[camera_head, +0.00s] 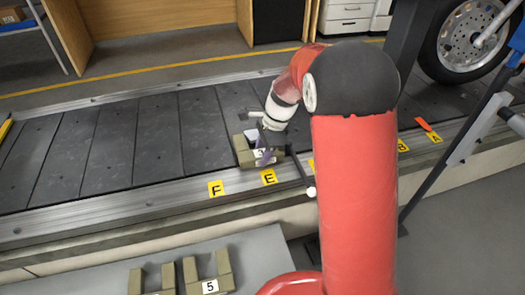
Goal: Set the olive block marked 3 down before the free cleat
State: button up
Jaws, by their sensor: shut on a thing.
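The olive block marked 3 (243,158) is at the near side of the slat conveyor (105,145), behind the yellow E label (268,177). Its white number tag is partly covered. My gripper (265,147) is shut on this block, and my arm reaches down to it from the right. I cannot tell whether the block touches the slats or hangs just above them. A small orange piece (424,124) stands on the belt's near side by the A label; I cannot tell whether it is a cleat. My arm hides part of the belt.
Yellow letter labels, such as F (216,188) and A (436,137), line the near rail. A grey table (262,262) in front holds an olive block marked 5 (222,271) and another olive block (136,283). The belt to the left is clear. A wheel (465,40) stands at upper right.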

jog(key=o, duration=1.4)
jog(key=p+v, duration=0.1)
jog(key=v, duration=0.7)
jog(key=s+d+r+n+t+h+p, duration=0.1)
jog(key=s+d+r+n+t+p, duration=0.3)
jog(key=s+r+n, duration=0.65)
jog(key=s+d+r+n, duration=0.1)
jog(key=s, duration=0.4)
jog(key=s+d+r+n+t+h, duration=0.1)
jog(key=s+d+n, duration=0.1)
jog(key=s, duration=0.3)
jog(key=s+d+r+n+t+h, duration=0.1)
jog(key=s+n, duration=0.1)
jog(key=s, duration=0.3)
jog(key=shift+s+d+r+p, duration=0.15)
jog(key=shift+d+r+p, duration=0.05)
jog(key=shift+r+p, duration=0.2)
